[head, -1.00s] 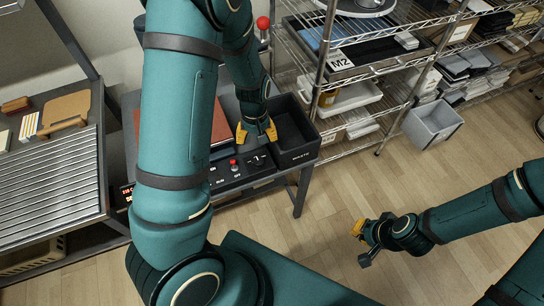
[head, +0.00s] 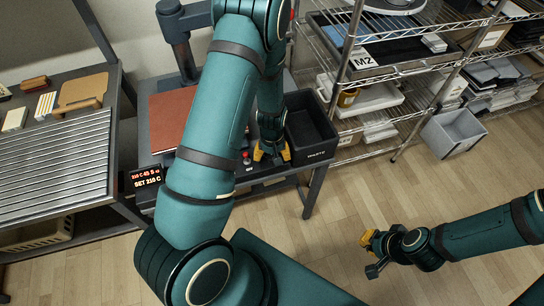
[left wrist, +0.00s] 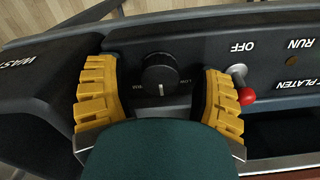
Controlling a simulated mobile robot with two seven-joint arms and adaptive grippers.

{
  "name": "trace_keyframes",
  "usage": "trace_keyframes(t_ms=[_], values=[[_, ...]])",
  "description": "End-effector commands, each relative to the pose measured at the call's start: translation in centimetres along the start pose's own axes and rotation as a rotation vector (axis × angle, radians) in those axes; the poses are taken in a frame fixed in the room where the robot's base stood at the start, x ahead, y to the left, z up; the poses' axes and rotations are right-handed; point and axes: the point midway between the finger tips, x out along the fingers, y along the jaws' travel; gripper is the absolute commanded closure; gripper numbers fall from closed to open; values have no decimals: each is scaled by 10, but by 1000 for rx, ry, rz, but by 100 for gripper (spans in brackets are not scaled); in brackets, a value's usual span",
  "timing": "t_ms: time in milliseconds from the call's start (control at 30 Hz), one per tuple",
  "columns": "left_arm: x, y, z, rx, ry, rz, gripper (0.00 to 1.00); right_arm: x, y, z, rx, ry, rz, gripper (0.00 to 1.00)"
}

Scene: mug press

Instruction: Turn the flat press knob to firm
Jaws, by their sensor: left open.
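The flat press knob (left wrist: 160,75) is a round black dial on the dark control panel in the left wrist view. Its white pointer line points toward the bottom of that picture, between small labels on either side that are too blurred to read surely. My left gripper (left wrist: 160,98) is open, its yellow fingers on both sides of the knob with visible gaps to it. In the head view my left gripper (head: 271,154) is over the panel front and hides the knob. My right gripper (head: 369,254) is open and empty above the floor.
A toggle switch with a red tip (left wrist: 246,96) stands close beside one finger, near the OFF and RUN labels. A black waste bin (head: 312,130) adjoins the panel. A red display (head: 146,177) reads SET 210 C. A wire shelf (head: 385,75) stands to the right.

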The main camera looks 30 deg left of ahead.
Motion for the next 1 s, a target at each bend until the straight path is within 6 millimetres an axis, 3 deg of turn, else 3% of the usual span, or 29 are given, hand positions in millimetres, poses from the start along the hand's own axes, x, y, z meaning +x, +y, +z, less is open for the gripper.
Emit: trace_keyframes(t_ms=[333,533,1000], values=[[3,0,0,0,0,0,30,0,0,0,0,1,0,100],[3,0,0,0,0,0,100,0,0,0,0,1,0,100],[3,-1,0,85,-2,0,100,1,0,0,0,1,0,100]])
